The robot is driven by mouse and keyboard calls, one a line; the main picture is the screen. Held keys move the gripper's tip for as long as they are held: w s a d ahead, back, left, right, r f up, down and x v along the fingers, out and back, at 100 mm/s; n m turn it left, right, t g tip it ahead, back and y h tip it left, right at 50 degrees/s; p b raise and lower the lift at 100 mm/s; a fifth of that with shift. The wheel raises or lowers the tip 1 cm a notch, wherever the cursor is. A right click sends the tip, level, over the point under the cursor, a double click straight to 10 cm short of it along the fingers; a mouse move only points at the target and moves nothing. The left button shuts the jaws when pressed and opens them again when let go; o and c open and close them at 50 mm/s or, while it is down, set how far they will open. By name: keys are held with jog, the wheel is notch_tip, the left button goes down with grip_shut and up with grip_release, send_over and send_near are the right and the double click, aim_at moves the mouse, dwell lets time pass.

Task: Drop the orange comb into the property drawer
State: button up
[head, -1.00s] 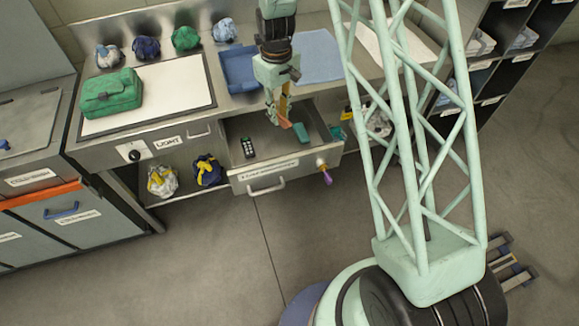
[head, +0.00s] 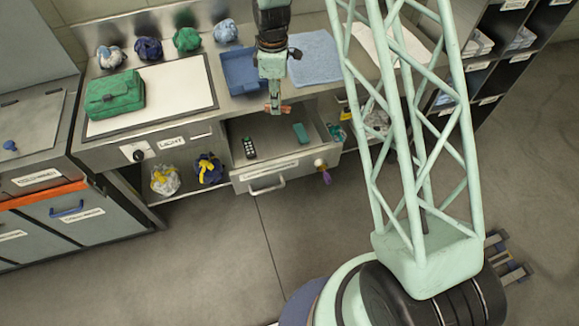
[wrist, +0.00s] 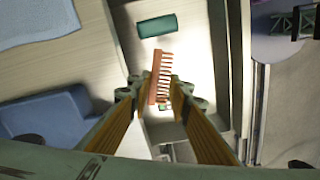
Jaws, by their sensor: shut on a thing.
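The orange comb (wrist: 157,78) is between the fingertips of my gripper (wrist: 155,90) in the wrist view, its teeth to the right. In the head view my gripper (head: 274,108) is shut on the comb, a small orange patch (head: 286,107), above the back of the open drawer. The property drawer (head: 272,138) is pulled out below the counter; its front label is too small to read. Inside lie a black handset with buttons (head: 249,148) and a teal case (head: 300,133). The teal case also shows in the wrist view (wrist: 157,25). The comb is clear of the drawer floor.
A blue tray (head: 239,70) and a blue cloth (head: 314,58) lie on the counter behind the drawer. A green bag (head: 115,95) sits on a white panel at left. A purple-tagged key (head: 326,177) hangs at the drawer's right front. The drawer's middle floor is bare.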

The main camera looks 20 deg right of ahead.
jog(key=shift+w+r+n+p, duration=0.35)
jog(key=shift+r+n, duration=0.05)
jog(key=shift+n, duration=0.65)
jog(key=shift+w+r+n+p, duration=0.3)
jog(key=shift+w+r+n, duration=0.05)
jog(key=shift+n, duration=0.7)
jog(key=shift+f, duration=0.1)
jog(key=shift+f+b, duration=1.2)
jog(key=shift+f, duration=1.75)
jog(key=o, duration=0.7)
jog(key=shift+o, duration=0.2)
jog(key=shift+r, duration=0.2)
notch_tip(320, 180, up, 11)
jog(key=shift+f, duration=0.2)
jog(key=shift+r, duration=0.55)
